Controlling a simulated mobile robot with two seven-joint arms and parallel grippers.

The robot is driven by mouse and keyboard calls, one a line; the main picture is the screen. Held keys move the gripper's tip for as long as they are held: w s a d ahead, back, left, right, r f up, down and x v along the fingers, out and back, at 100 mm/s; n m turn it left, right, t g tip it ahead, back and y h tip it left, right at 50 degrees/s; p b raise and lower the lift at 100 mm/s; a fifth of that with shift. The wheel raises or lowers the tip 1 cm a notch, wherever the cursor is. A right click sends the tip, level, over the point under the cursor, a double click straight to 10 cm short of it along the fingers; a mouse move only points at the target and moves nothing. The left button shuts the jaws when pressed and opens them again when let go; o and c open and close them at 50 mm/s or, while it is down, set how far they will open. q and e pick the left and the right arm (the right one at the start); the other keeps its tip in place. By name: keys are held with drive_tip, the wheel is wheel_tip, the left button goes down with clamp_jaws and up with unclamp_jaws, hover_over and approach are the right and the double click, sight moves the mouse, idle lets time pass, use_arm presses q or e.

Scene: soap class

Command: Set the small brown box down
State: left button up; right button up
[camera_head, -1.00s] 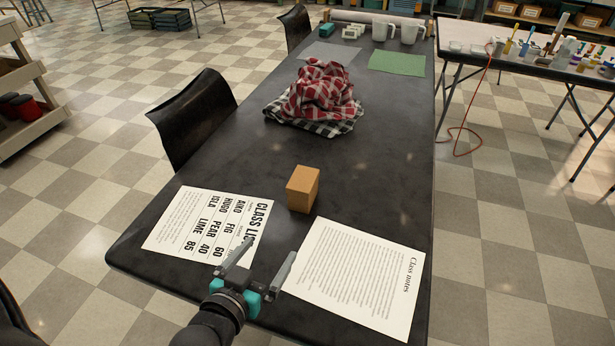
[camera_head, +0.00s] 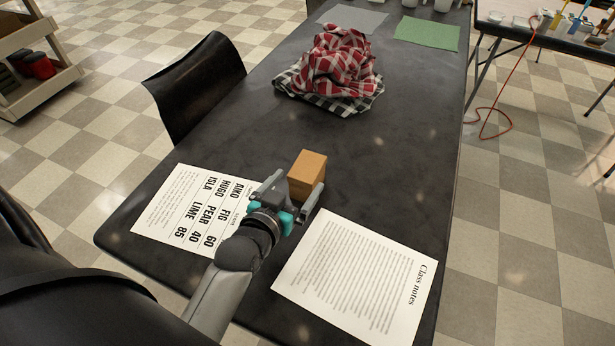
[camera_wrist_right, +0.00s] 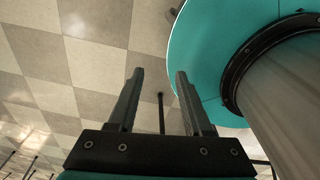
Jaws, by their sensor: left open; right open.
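The small brown box (camera_head: 307,174) stands upright on the dark table between the two printed sheets, in the head view. My left gripper (camera_head: 296,193) is at the box's near side, open, with one finger along its right side and the other toward its left. The gripper hides the lower near part of the box, so I cannot tell whether the fingers touch it. My right gripper (camera_wrist_right: 158,95) shows in the right wrist view, open and empty above the checkered floor.
A class list sheet (camera_head: 188,213) lies left of my left gripper and a class notes sheet (camera_head: 355,277) lies right. Red and black checked cloths (camera_head: 335,68) are heaped farther back. A black chair (camera_head: 196,88) stands at the left edge. The table (camera_head: 400,150) is clear right of the box.

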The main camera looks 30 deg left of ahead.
sight(306, 168)
use_arm(q)
drive_tip(key=shift+x, duration=1.2)
drive_tip(key=shift+w+a+f+b, duration=0.1)
drive_tip(key=shift+w+f+b, duration=0.05)
drive_tip(key=shift+w+b, duration=0.3)
drive_tip(key=b+x, duration=0.1)
drive_tip(key=x, duration=0.3)
drive_tip(key=shift+a, duration=0.2)
drive_tip(key=shift+w, duration=0.15)
use_arm(e)
drive_tip(key=shift+t, duration=0.3)
drive_tip(key=w+d+f, duration=0.2)
drive_tip(key=w, duration=0.1)
drive_tip(key=shift+w+f, duration=0.1)
drive_tip(key=shift+f, duration=0.05)
use_arm(q)
drive_tip(key=c, duration=1.5)
use_arm(e)
drive_tip(key=shift+s, duration=0.35)
